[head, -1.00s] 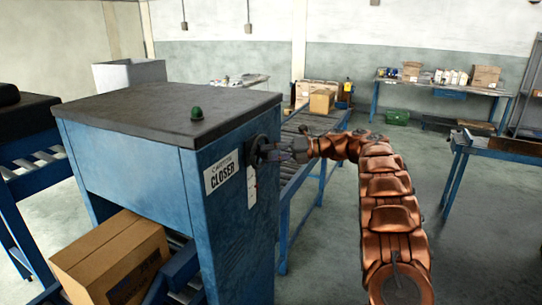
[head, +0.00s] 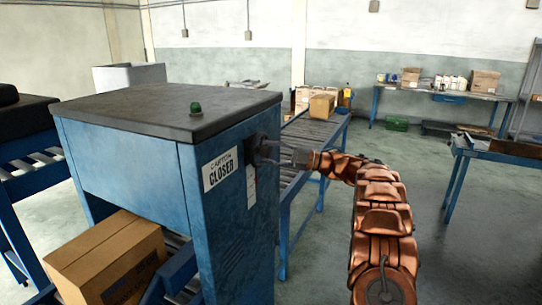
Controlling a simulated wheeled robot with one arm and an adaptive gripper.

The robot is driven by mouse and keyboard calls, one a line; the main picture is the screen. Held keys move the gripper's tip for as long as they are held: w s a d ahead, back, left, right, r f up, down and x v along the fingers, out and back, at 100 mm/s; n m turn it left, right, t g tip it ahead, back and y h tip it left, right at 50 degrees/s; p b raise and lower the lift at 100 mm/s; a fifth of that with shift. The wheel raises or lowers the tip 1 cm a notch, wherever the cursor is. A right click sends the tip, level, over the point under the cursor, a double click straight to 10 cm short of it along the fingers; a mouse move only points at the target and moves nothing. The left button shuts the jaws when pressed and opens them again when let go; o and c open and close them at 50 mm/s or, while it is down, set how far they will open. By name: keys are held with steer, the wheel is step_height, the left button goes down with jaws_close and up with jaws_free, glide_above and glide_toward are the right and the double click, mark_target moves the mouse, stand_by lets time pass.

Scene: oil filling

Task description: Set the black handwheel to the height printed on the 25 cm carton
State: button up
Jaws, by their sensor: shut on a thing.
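The black handwheel (head: 257,150) is on the right side of the blue carton closer (head: 225,215), just right of its "CARTON CLOSER" label. My gripper (head: 270,153) is at the handwheel and shut on it; the fingers partly hide the wheel. A pale scale strip (head: 251,185) runs down the panel below the wheel; its marks are too small to read. A brown carton (head: 108,258) lies in the closer's opening at lower left. Dark print shows on its side, but I cannot read a height there.
A green button (head: 196,110) sits on the closer's dark top. A roller conveyor (head: 318,130) with cartons (head: 321,106) runs behind my arm. A workbench (head: 460,160) stands at right. The floor between is clear.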

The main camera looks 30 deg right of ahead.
steer(key=m+t, duration=0.1)
steer(key=m, duration=0.2)
steer(key=m+t, duration=0.1)
steer(key=m, duration=0.1)
steer(key=shift+a+f+m, duration=0.1)
steer(key=shift+m, duration=0.3)
steer(key=m+t+h, duration=0.1)
steer(key=m, duration=0.2)
steer(key=m+t+h, duration=0.1)
steer(key=m+t, duration=0.1)
steer(key=m, duration=0.1)
steer(key=shift+m, duration=0.7)
steer(key=o, duration=1.1)
steer(key=shift+o, duration=0.2)
steer(key=shift+s, duration=0.1)
steer(key=v, duration=1.2)
